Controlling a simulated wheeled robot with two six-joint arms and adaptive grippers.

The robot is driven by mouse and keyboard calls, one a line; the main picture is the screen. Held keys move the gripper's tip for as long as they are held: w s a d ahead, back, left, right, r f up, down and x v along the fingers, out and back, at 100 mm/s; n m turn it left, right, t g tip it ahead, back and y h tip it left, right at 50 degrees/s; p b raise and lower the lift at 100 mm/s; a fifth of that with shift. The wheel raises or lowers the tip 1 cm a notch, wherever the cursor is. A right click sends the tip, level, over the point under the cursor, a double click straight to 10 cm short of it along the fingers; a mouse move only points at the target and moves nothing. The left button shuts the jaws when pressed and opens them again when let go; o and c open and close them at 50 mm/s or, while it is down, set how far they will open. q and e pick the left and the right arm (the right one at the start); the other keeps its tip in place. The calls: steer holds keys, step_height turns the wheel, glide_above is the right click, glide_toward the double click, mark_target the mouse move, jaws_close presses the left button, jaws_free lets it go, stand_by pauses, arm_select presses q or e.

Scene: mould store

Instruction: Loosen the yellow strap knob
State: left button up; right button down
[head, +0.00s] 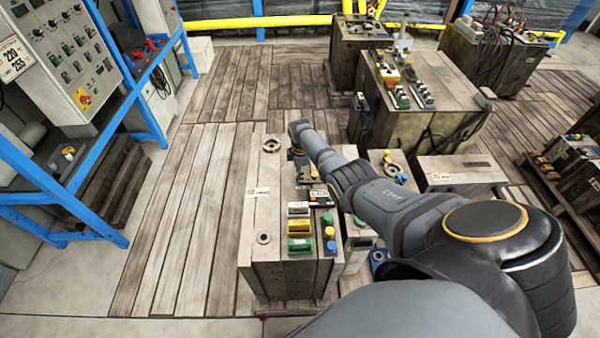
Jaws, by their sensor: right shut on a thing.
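My right gripper (297,154) points down at the block's far part. It is shut on a small part there, mostly hidden by the gripper; a little orange-brown shows, and I cannot tell whether this is the yellow strap knob. A round yellow cap (329,232) and a yellow block (299,243) show on the block's near right part, apart from the gripper. My left gripper is out of view.
More mould blocks (440,122) with cables stand behind to the right. A blue rack (50,190) with a control cabinet (62,62) stands at left. The planks (165,220) left of the block are clear.

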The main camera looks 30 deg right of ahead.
steer(key=c, duration=1)
jaws_free()
steer(key=shift+r, duration=0.2)
steer(key=r, duration=1.1)
steer(key=shift+s+a+r, duration=0.15)
steer(key=shift+s+r, duration=0.15)
